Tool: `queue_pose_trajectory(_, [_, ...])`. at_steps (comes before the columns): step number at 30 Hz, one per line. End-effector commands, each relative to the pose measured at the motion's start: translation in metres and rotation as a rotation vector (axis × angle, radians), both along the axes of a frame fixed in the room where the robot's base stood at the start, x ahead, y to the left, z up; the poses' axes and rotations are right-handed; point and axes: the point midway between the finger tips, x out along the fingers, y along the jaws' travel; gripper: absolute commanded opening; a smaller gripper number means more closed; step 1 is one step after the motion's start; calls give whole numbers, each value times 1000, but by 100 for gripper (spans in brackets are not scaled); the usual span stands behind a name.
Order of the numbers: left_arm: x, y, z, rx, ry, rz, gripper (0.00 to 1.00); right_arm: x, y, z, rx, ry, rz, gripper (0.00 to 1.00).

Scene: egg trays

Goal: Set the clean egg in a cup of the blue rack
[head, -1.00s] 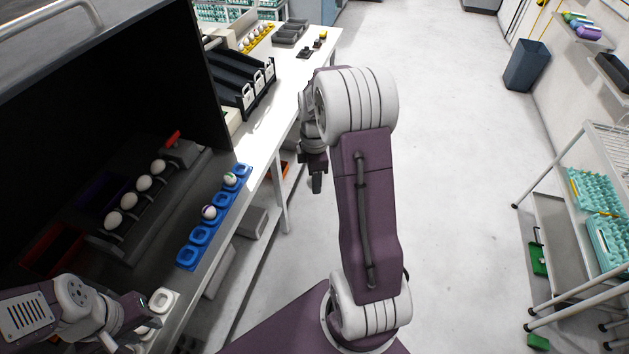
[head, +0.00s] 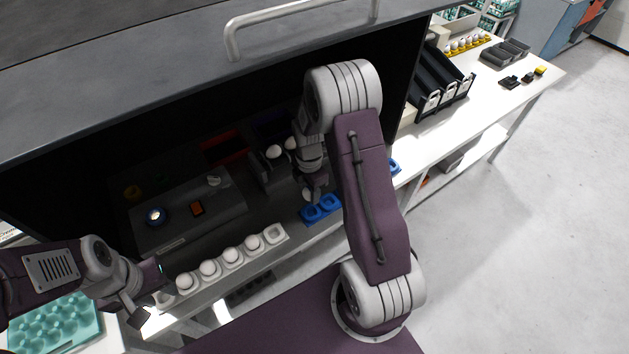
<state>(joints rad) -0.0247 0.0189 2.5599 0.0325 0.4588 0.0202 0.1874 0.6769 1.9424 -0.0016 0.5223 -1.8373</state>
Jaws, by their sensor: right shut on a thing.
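The blue rack (head: 312,213) lies along the table's front edge. Two empty cups show at its left end, my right arm hides its middle, and its far end shows right of the arm. My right gripper (head: 314,189) is pointed down just above and behind the left end of the rack. It is shut on a white egg (head: 307,195), which is partly hidden by the fingers. Any marks on this egg are too small to tell. My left gripper (head: 147,302) hangs near the left end of a white egg rack (head: 275,243); its jaw opening is unclear.
The white rack holds several white eggs, with its right end cup empty. White eggs (head: 274,152) sit on dark rollers behind my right gripper. A grey box with a lit lamp (head: 156,216) stands at left. A dark hood (head: 180,90) overhangs. A teal tray (head: 60,325) lies lower left.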

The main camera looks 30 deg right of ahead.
Motion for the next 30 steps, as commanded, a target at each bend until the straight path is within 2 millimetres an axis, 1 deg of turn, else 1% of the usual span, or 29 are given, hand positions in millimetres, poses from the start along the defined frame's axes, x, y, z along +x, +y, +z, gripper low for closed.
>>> queue_pose_trajectory(5, [0,0,-6,0,0,0,36,1,0,-5,0,-1,-1,28])
queue_pose_trajectory(8, [0,0,-14,0,0,0,36,0,0,-15,0,0,-1,28])
queue_pose_trajectory(11, [0,0,-27,0,0,0,36,0,0,-28,0,0,-1,28])
queue_pose_trajectory(15, [0,0,-49,0,0,0,36,0,0,-52,0,1,-1,28])
queue_pose_trajectory(21, [0,0,-62,0,0,0,36,0,0,-76,0,0,-2,28])
queue_pose_trajectory(24, [0,0,-64,0,0,0,36,0,0,-79,0,0,-2,28])
queue_pose_trajectory(30, [0,0,-62,0,0,0,36,1,0,-78,0,0,-2,28])
